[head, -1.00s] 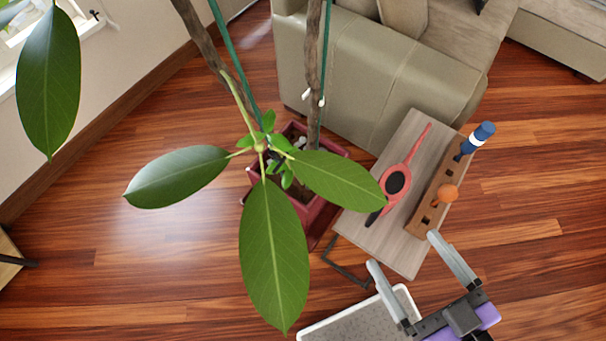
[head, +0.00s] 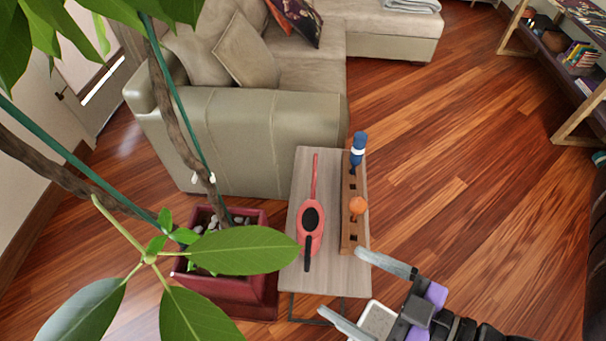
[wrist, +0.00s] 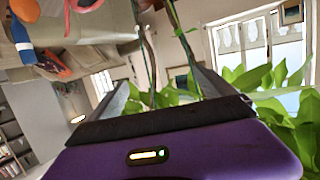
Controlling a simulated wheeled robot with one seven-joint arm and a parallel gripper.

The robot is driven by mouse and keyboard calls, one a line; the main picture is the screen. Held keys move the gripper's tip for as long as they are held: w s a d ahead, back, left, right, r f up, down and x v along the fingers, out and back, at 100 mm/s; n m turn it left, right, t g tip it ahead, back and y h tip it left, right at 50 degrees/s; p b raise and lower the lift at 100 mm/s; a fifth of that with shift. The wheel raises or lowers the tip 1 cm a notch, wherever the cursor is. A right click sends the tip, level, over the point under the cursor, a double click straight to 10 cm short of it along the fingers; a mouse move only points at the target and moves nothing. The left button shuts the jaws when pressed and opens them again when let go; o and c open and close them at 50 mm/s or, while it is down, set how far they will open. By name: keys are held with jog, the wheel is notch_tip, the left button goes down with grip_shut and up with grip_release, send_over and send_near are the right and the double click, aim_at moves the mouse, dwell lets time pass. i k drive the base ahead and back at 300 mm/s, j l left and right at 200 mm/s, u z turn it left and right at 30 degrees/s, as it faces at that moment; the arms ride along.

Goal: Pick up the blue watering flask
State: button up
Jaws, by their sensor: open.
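The blue watering flask (head: 358,151), blue with a white band, stands at the far end of a wooden rack (head: 346,240) on a small side table (head: 295,262). An orange object (head: 357,205) sits nearer in the same rack. In the head view my gripper (head: 340,281) is open and empty at the table's near end, well short of the flask. In the wrist view my open fingers (wrist: 160,78) have nothing between them up close. A blue shape with a pale band (wrist: 20,35), probably the flask, is at the upper left edge there.
A potted plant (head: 264,295) with big leaves stands left of the table. A sofa (head: 240,150) is behind. A white tray (head: 377,322) is below the gripper. Floor right of the table is clear.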

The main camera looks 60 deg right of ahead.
aim_at(360, 138)
jog(key=j+z, duration=0.3)
jog(key=z, duration=0.15)
jog(key=j+z, duration=0.25)
jog(key=z, duration=0.25)
jog(key=k+j+z, duration=0.15)
jog(key=z, duration=0.3)
jog(key=j, duration=0.1)
